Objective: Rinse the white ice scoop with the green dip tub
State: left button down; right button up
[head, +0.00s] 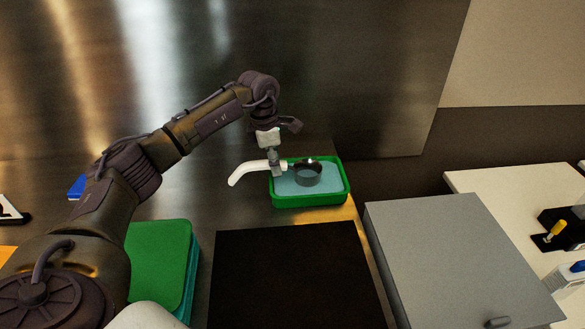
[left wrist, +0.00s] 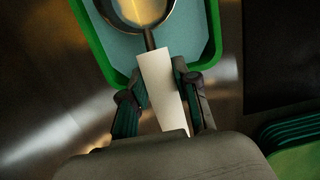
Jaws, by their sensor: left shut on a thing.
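The ice scoop has a white handle (head: 247,171) and a dark, shiny round bowl (head: 308,174). The green dip tub (head: 312,200) holds pale blue liquid and stands against the steel wall. My left gripper (head: 277,168) is shut on the scoop's handle close to the bowl. In the left wrist view, the white handle (left wrist: 162,85) lies between the two fingers (left wrist: 160,100) and the bowl (left wrist: 138,12) is over the tub. I cannot tell whether the bowl touches the liquid. My right gripper is not in view.
A black flat plate (head: 290,270) lies in front of the tub. A grey box (head: 450,265) stands to its right. Green stacked trays (head: 158,255) sit at the left, partly behind my arm. A white table (head: 510,185) with small tools is at the far right.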

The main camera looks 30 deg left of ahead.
pick_arm(q)
jog(key=shift+a, duration=0.35)
jog(key=shift+d, duration=0.75)
jog(key=shift+a, duration=0.75)
jog(key=shift+d, duration=0.75)
jog(key=shift+r+p, duration=0.1)
jog(key=shift+p, duration=0.25)
jog(key=shift+r+p, duration=1.55)
jog(key=shift+r, duration=0.75)
